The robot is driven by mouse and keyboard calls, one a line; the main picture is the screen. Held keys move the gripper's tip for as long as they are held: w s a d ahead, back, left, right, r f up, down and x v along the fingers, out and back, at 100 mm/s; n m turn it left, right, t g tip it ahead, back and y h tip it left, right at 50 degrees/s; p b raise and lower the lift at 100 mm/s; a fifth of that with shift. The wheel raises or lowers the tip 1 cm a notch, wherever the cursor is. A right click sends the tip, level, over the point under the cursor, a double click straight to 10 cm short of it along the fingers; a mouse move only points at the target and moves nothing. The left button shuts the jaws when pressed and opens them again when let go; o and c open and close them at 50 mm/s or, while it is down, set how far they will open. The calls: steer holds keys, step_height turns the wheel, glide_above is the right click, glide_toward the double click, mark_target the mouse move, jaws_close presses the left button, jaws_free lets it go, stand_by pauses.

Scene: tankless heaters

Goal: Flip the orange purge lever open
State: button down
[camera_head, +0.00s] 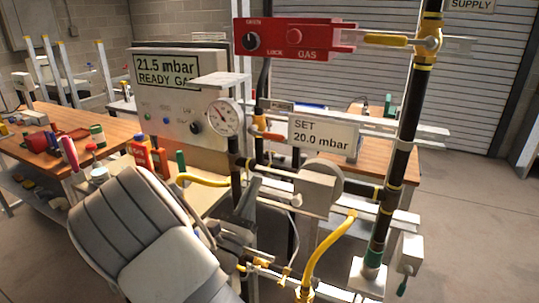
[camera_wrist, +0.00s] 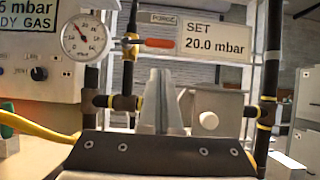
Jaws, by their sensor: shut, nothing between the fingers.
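The orange purge lever (camera_wrist: 159,43) sticks out to the right from a brass valve (camera_wrist: 130,43) on a dark vertical pipe in the wrist view. It lies roughly level, below a small label that appears to read PURGE (camera_wrist: 177,18). The lever also shows small in the head view (camera_head: 270,136), right of the round gauge. My gripper (camera_wrist: 161,72) is shut and empty, its grey fingers pointing up just below the lever in the wrist picture. In the head view my gripper (camera_head: 247,192) is below the gauge and lever. Whether the fingertips touch anything is unclear.
A pressure gauge (camera_head: 224,117) stands left of the lever. A SET 20.0 mbar sign (camera_head: 322,134) is at its right. A regulator body (camera_head: 318,190) and yellow hose (camera_head: 328,247) sit below. A red gas valve panel (camera_head: 294,38) is above. A workbench with loose items (camera_head: 108,133) is left.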

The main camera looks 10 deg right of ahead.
mark_target(265, 134)
steer(key=x, duration=1)
steer(key=shift+r, duration=0.1)
stand_by(0.3)
steer(key=shift+d+r+n+y+p, duration=0.1)
steer(key=shift+r+n+y+p, duration=0.1)
steer(key=shift+n+y+p, duration=0.45)
